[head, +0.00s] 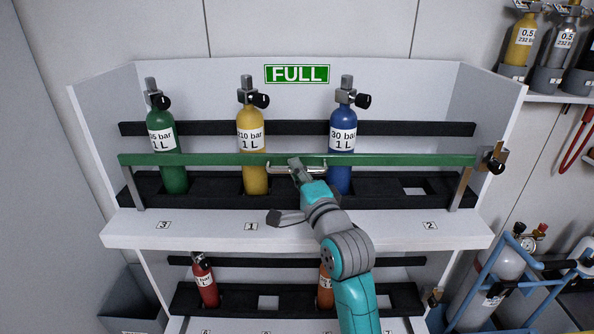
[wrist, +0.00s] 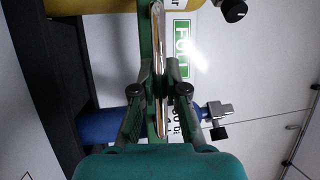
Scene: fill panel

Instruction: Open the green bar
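The green bar (head: 220,160) runs level across the front of the upper shelf, in front of the cylinders. A pale metal handle (head: 275,169) is fixed at its middle. In the wrist view the bar (wrist: 146,45) and handle (wrist: 159,50) run upright in the picture. My gripper (head: 296,166) is at the handle, reaching in from below right. In the wrist view its two fingers (wrist: 160,75) lie on either side of the handle, close to it. I cannot tell whether they press on it. A latch block (head: 492,158) with a black knob is at the bar's right end.
Green (head: 170,145), yellow (head: 251,140) and blue (head: 342,135) cylinders stand behind the bar. A FULL sign (head: 297,74) is on the back wall. Red (head: 205,281) and orange (head: 326,288) cylinders are on the lower shelf. A blue-framed cart (head: 515,265) stands at right.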

